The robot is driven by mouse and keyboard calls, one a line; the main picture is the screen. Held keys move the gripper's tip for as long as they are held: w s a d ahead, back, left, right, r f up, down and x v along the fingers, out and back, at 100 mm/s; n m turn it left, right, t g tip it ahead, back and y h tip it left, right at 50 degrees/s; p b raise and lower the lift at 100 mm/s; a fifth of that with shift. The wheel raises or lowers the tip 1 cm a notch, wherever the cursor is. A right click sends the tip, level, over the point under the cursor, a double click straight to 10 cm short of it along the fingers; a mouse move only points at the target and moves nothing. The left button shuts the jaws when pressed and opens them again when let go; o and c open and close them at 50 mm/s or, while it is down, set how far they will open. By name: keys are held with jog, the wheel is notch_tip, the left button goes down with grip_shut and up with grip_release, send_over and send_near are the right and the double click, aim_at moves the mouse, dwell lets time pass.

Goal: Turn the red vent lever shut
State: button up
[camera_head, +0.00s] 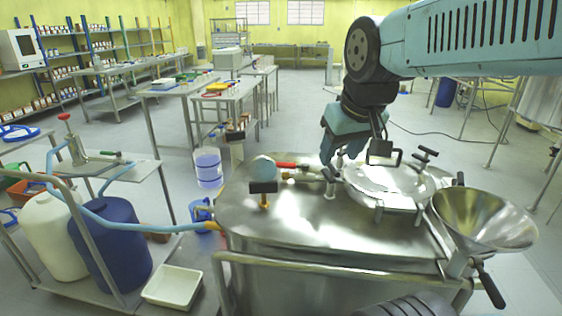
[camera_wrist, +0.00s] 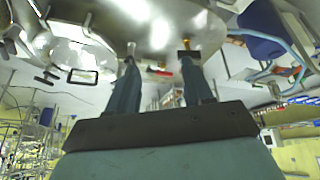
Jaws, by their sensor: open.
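The red vent lever (camera_head: 287,165) lies roughly level above the steel reactor lid (camera_head: 290,225), pointing left-right in the head view. A small reddish patch between my fingers in the wrist view (camera_wrist: 161,69) may be the same lever, but it is too blurred to be sure. My gripper (camera_head: 330,172) is over the lid, just right of the lever's red part, pointing down. Its two fingers stand apart in the wrist view (camera_wrist: 160,58), with nothing visibly clamped. Whether a finger touches the lever cannot be told; the arm end partly hides the fittings there.
A rounded gauge-like fitting (camera_head: 263,172) stands left of the lever. A round clamped hatch (camera_head: 390,185) and a steel funnel (camera_head: 483,220) are to the right. A cart with a blue drum (camera_head: 112,243) and hose stands left.

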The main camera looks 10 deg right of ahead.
jog(key=w+r+n+g, duration=0.1)
jog(key=w+r+n, duration=0.15)
jog(key=w, duration=0.95)
jog(key=n+g, duration=0.3)
jog(key=n, duration=0.7)
send_over(284, 164)
jog(key=s, duration=0.2)
notch_tip(284, 164, down, 16)
jog(key=r, duration=0.1)
jog(key=shift+h, duration=0.3)
jog(key=f, duration=0.4)
jog(key=w+f, duration=0.1)
jog(key=f, duration=0.4)
jog(key=w+f, duration=0.1)
jog(key=f, duration=0.3)
jog(key=shift+d+f, duration=0.1)
jog(key=shift+f, duration=0.25)
grip_shut()
jog(key=shift+f, duration=0.1)
